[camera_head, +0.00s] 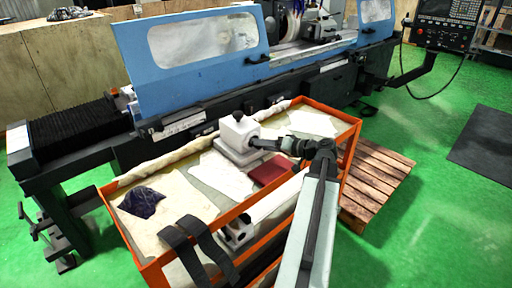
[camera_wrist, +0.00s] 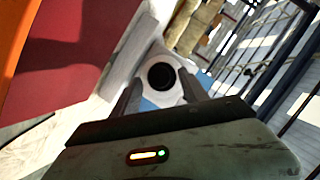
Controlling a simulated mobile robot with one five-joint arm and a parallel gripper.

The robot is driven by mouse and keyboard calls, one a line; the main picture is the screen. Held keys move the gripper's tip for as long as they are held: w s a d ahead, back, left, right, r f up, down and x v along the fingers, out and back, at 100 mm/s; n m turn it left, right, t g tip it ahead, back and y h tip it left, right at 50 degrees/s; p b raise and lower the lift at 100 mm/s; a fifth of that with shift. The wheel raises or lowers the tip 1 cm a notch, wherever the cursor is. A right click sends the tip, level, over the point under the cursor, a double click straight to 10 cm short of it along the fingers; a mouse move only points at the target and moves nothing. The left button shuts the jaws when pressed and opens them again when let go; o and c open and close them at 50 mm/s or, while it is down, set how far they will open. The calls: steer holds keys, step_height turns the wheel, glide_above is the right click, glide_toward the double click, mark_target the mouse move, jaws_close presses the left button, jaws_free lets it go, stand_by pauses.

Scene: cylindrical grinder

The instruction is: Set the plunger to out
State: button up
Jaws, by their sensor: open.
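A white block (camera_head: 240,132) with a dark knob on top stands on a pale plate in the orange-rimmed crate. My gripper (camera_head: 257,143) reaches it from the right, its fingers at the block's right side.
A dark red box (camera_head: 272,168) lies just below my gripper. The blue grinder (camera_head: 190,85) stands behind.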

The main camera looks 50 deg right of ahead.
steer(key=x, duration=0.3)
steer(key=shift+w+b, duration=0.2)
steer(key=shift+b, duration=0.1)
jaws_close()
stand_by(1.2)
